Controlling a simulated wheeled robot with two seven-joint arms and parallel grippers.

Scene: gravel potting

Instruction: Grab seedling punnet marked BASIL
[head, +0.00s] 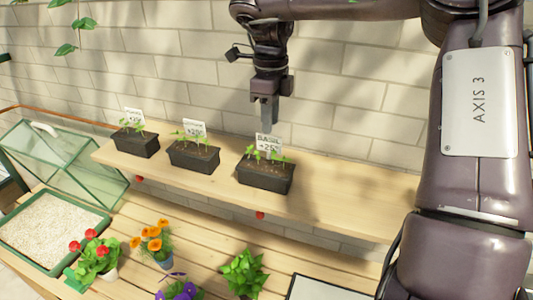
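The BASIL punnet (265,179) is a black tray with dark soil and small green seedlings. It stands on the wooden shelf (330,205) against the wall, rightmost of three punnets. Its white label (267,145) stands up at the back and reads BASIL. My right gripper (270,122) points down just above the label, with its fingertips at or just behind the label's top edge. I cannot tell whether the fingers touch it, or whether they are apart. My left gripper is not in view.
Two similar labelled punnets stand to the left, a middle one (194,156) and a left one (136,142). Below the shelf, a slatted bench (205,245) holds potted flowers and a green gravel tray (104,224). A glass cold frame (62,160) stands at left. The shelf's right part is clear.

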